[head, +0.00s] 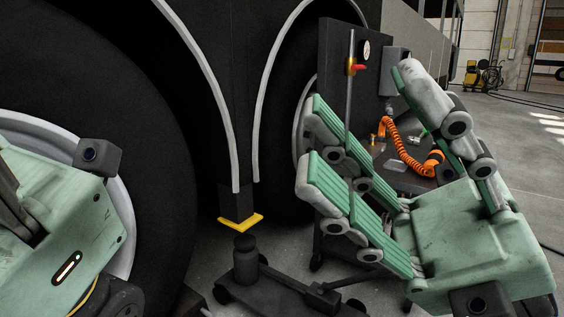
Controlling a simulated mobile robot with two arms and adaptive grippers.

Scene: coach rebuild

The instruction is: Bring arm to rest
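My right gripper (358,118) is at the right of the head view, large and close. Its pale green fingers are spread wide apart, two on the left and one at the upper right. Nothing is held between them. They show in front of a tool cart with an orange coiled hose, with no clear sign of contact. Part of my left gripper (62,225), a green housing with a small black camera block, is at the left edge in front of a wheel. Its fingers are outside the picture, so its opening is hidden.
A dark coach with wheel arches fills the left and centre. A floor jack (246,262) stands below a yellow-edged jacking point (240,222). The tool cart (336,85) carries the orange coiled hose (408,158). Open floor (520,130) and a yellow machine (471,75) lie at right.

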